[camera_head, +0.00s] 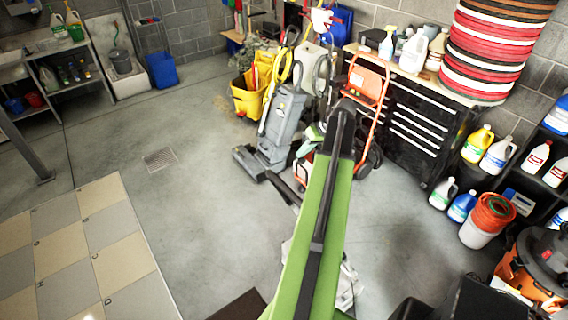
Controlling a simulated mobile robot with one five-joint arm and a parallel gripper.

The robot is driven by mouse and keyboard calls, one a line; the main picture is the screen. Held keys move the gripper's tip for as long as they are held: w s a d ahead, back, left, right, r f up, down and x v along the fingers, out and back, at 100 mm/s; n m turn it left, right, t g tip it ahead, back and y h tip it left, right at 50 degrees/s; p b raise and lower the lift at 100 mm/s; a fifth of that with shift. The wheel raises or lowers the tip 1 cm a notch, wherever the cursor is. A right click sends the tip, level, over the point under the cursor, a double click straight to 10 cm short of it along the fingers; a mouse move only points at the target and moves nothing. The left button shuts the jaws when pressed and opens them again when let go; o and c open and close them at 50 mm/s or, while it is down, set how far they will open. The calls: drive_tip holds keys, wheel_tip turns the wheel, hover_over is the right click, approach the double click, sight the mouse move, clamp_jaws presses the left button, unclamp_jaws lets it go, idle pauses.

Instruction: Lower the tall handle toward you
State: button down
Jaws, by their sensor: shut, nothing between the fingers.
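A long green bar with a black strip and black end, which looks like my own arm, runs from the bottom edge to the middle of the head view. No fingertips can be made out. I cannot tell for sure which part is the tall handle. A grey upright floor machine (284,118) stands left of the bar's far end. A black bar (283,190) slants down and right from near its base and passes behind the green bar. Pale metallic parts (350,286) show on the floor side of the bar, mostly hidden by it.
A yellow mop bucket (250,97) stands behind the grey machine. An orange hand truck (369,84) leans by a black drawer cabinet (408,127) bearing stacked round pads (497,45). Bottles and an orange vacuum (537,272) crowd the right. The floor left of centre is clear, with a drain (160,159).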

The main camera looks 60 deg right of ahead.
drive_tip(key=a+r+b+x, duration=0.1)
drive_tip(key=a+b+x, duration=0.2)
drive_tip(key=b+x, duration=0.6)
drive_tip(key=x, duration=0.4)
drive_tip(key=shift+w, duration=0.25)
drive_tip(key=shift+d, duration=0.1)
